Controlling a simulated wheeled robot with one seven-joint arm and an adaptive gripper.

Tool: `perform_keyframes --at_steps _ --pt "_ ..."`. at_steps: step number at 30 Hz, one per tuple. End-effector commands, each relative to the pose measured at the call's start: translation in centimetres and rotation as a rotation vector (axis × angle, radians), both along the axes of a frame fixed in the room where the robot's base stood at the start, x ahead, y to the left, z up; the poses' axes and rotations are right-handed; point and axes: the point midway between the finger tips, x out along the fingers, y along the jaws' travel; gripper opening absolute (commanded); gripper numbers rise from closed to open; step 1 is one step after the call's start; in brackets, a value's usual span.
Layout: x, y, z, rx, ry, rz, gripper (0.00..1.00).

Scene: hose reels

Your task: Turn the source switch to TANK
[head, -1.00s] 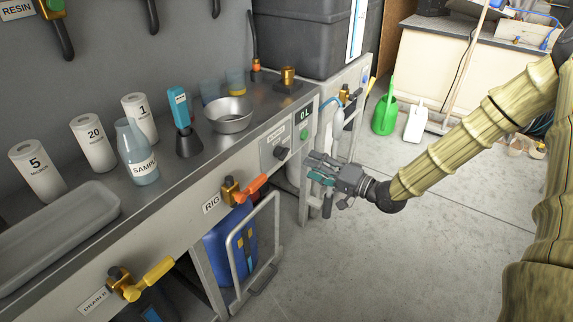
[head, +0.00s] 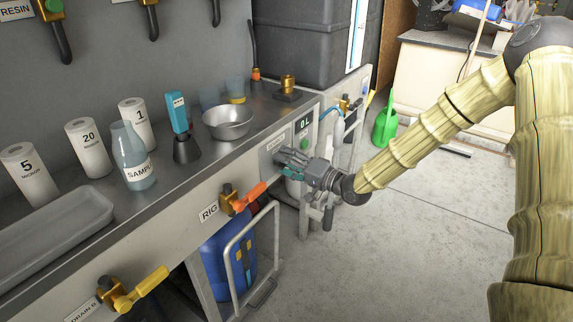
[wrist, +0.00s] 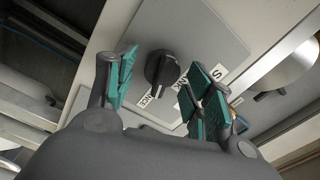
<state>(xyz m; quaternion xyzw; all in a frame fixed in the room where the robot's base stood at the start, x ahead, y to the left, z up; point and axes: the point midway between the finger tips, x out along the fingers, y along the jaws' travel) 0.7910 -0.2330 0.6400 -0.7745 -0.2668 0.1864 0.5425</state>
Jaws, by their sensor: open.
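The source switch is a black round knob (wrist: 162,68) on a light grey panel (wrist: 185,30), seen in the wrist view between my fingers. White labels (wrist: 217,74) with dark lettering sit around it, partly hidden by my fingers; I cannot read them fully. My gripper (wrist: 160,85) is open, one teal-padded finger on each side of the knob, with visible gaps to it.
An orange-handled RIG valve (head: 243,198) juts out left of my gripper. A metal hand-rail frame (head: 250,255) stands below it. A steel bowl (head: 229,121) is on the counter above. The floor to the right is clear; a green watering can (head: 385,125) stands farther back.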

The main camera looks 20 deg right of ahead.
Motion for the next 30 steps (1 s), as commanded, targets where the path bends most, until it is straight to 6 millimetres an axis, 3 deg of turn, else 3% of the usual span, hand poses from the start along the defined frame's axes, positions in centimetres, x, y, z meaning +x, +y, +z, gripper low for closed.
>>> perform_keyframes --at_steps 10,17,30 --pt "0.24 0.16 0.01 0.000 0.000 -0.001 0.53" --pt "0.22 0.15 -0.02 -0.001 0.001 0.000 0.11" --pt "0.19 0.14 0.07 -0.058 -0.042 -0.001 0.10"
